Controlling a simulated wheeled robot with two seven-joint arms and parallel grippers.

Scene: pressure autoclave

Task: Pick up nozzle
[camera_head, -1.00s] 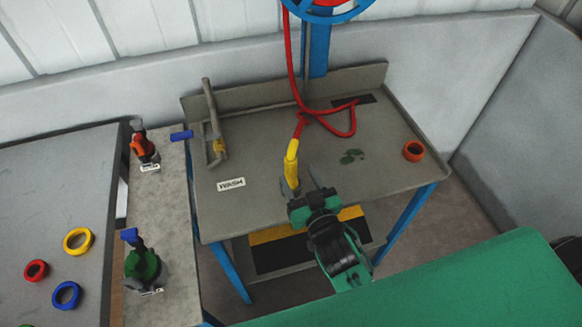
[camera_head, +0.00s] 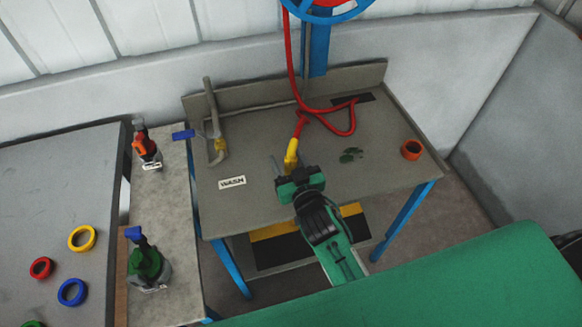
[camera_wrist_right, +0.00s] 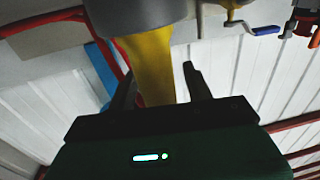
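The yellow nozzle (camera_head: 291,153) is on the end of a red hose (camera_head: 301,126) above the grey wash table. My right gripper (camera_head: 289,168) is at the nozzle's near end and hides part of it. In the right wrist view the yellow nozzle (camera_wrist_right: 155,62) lies between the two dark fingers of my right gripper (camera_wrist_right: 160,85). The fingers are spread, with a gap between the nozzle and the right-hand finger. A grey part of the nozzle shows at the top of that view. My left gripper is not in view.
The wash table (camera_head: 250,210) carries a bent pipe with a blue handle (camera_head: 184,134) and an orange ring (camera_head: 411,150). Two spray bottles (camera_head: 147,265) stand on the left counter. Coloured rings (camera_head: 82,239) lie further left. A green surface (camera_head: 430,285) fills the lower right.

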